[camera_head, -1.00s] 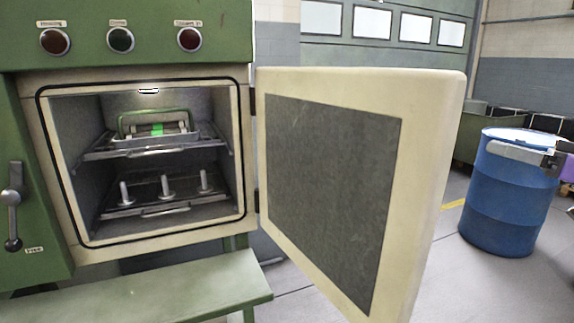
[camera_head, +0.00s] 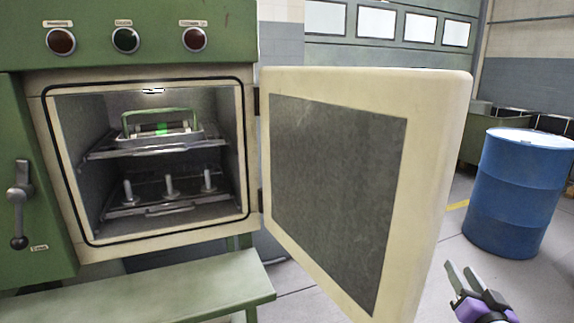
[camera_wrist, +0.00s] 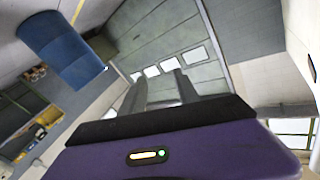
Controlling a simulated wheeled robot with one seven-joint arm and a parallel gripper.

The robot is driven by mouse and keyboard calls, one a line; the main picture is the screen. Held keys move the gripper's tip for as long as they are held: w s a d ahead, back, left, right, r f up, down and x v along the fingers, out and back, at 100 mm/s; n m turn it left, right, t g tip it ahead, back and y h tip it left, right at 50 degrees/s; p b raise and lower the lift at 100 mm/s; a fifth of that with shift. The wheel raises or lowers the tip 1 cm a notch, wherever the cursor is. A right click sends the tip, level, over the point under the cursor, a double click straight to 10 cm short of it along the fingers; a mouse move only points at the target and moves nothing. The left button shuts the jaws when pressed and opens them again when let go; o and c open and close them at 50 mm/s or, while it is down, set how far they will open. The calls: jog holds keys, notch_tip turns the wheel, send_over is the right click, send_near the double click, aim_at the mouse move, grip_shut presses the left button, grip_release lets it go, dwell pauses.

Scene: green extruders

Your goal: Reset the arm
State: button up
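My gripper (camera_head: 459,267) is at the lower right of the head view, right of the oven door's lower edge. Its two fingers point up and stand apart with nothing between them. In the wrist view the fingers (camera_wrist: 160,82) are also parted and empty, above the purple gripper body. No other part of my arm shows in the head view.
A cream oven door (camera_head: 437,180) stands wide open to the right of the green oven (camera_head: 160,20). Inside, a tray with a green-handled item (camera_head: 160,125) sits on the upper shelf. A blue barrel (camera_head: 518,195) stands at right. A green bench (camera_head: 150,288) is below.

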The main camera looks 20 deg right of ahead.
jog(key=s+a+f+n+y, duration=0.2)
jog(key=s+a+n+y, duration=0.1)
jog(key=s+a, duration=0.8)
jog(key=s+a+f+n+g+y, duration=0.1)
jog(key=s+a+f+n+y, duration=0.2)
jog(key=s+a, duration=0.8)
jog(key=s+a+f+n+y, duration=0.3)
jog(key=s+a, duration=0.5)
jog(key=a, duration=0.7)
notch_tip(320, 180, up, 14)
jog(key=p, duration=1.3)
jog(key=shift+s+n, duration=0.15)
jog(key=shift+n, duration=0.25)
jog(key=shift+d+f, duration=0.1)
